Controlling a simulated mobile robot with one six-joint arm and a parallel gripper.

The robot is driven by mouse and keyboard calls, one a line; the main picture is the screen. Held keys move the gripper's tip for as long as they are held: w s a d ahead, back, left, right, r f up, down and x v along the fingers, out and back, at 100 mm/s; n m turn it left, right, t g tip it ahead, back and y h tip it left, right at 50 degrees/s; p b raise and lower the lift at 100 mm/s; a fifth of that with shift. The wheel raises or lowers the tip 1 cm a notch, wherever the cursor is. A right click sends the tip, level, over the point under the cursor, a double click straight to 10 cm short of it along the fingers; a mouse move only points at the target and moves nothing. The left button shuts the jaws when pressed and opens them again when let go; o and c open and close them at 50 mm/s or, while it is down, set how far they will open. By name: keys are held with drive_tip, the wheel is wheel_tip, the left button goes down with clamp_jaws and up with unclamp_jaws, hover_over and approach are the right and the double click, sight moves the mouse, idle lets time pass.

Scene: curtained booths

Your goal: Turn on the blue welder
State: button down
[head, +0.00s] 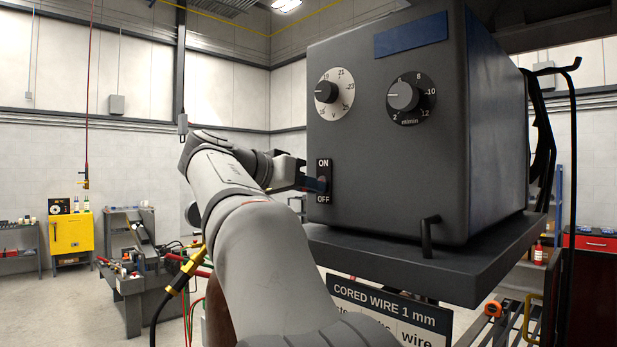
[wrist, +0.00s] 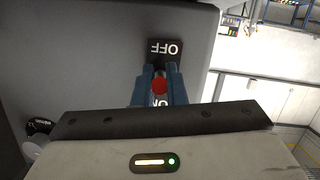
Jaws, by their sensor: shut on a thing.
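The welder (head: 385,160) is a dark grey box with a blue plate (head: 411,35) on its front and a bluish side. Its black switch plate (head: 324,165) reads ON at the top and OFF at the bottom. My gripper (head: 318,184) reaches it from the left. In the wrist view my gripper's blue fingers (wrist: 159,87) are closed around a red switch lever (wrist: 159,86). The upside-down OFF label (wrist: 166,48) is clear beyond the fingertips, and ON shows partly between the fingers. I cannot tell which way the lever is tilted.
Two dials (head: 334,94) (head: 411,97) sit above the switch on the front. The welder stands on a dark shelf (head: 440,265) with a bent black handle (head: 428,236) at its front. A cluttered bench (head: 150,290) and a yellow cabinet (head: 72,233) stand far left.

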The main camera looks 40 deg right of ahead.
wheel_tip(320, 180, up, 2)
drive_tip(key=y+p, duration=0.4)
drive_tip(key=p, duration=0.2)
drive_tip(key=shift+r+p, duration=0.15)
drive_tip(key=shift+p, duration=0.25)
drive_tip(key=y+p, duration=0.2)
drive_tip(key=p, duration=0.1)
drive_tip(key=shift+d+r, duration=0.1)
drive_tip(key=shift+y+p, duration=0.4)
drive_tip(key=shift+p, duration=0.3)
drive_tip(key=shift+f, duration=0.2)
drive_tip(key=c, duration=1.6)
unclamp_jaws()
drive_tip(key=shift+d, duration=0.1)
drive_tip(key=shift+o, duration=0.6)
